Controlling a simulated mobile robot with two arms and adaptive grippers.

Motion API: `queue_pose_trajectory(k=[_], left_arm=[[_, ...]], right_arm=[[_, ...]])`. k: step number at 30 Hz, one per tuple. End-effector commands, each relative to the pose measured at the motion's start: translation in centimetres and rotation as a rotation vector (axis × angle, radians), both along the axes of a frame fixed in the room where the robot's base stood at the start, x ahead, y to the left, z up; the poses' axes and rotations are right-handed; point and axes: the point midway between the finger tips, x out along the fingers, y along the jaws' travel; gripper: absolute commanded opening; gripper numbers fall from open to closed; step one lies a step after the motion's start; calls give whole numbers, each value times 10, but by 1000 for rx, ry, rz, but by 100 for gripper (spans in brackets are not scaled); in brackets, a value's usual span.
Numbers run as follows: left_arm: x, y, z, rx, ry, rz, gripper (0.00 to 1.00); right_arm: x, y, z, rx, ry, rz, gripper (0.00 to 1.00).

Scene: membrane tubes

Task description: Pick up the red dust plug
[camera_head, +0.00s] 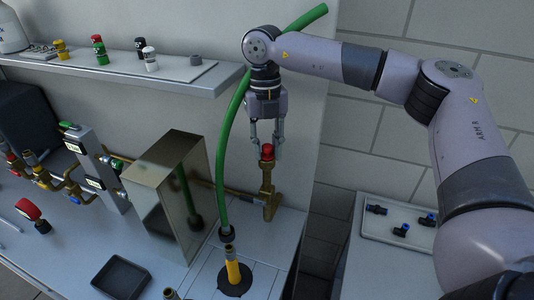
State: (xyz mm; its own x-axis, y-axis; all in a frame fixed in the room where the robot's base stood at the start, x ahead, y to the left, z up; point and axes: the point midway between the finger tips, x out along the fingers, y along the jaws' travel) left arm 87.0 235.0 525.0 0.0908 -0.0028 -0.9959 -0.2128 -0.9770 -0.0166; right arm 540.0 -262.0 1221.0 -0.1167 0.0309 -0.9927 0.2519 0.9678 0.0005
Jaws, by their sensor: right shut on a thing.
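The red dust plug (267,151) sits at the top of an upright brass fitting (267,188) right of the middle of the bench. My right gripper (267,142) points down over it and is shut on the plug, with a fingertip on each side. The plug appears to touch the top of the brass fitting; I cannot tell whether it is seated or loose. My left gripper is not in view.
A green hose (224,140) rises beside my right gripper. A shiny metal box (168,190) stands left of it. A shelf (120,78) holds small capped parts. A black tray (121,277) lies in front. A side table (372,230) holds blue-black fittings.

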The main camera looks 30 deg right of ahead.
Motion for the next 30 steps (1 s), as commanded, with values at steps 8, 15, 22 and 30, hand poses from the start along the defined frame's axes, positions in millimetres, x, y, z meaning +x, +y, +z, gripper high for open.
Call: queue_pose_trajectory(k=[8, 15, 22, 30], left_arm=[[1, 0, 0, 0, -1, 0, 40], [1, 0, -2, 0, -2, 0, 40], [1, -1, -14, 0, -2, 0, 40], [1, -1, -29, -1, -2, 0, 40]], right_arm=[[0, 0, 0, 0, 0, 0, 9], [1, 0, 5, 0, -2, 0, 9], [1, 1, 32, 1, -4, 1, 9], [1, 1, 101, 2, -6, 0, 9]])
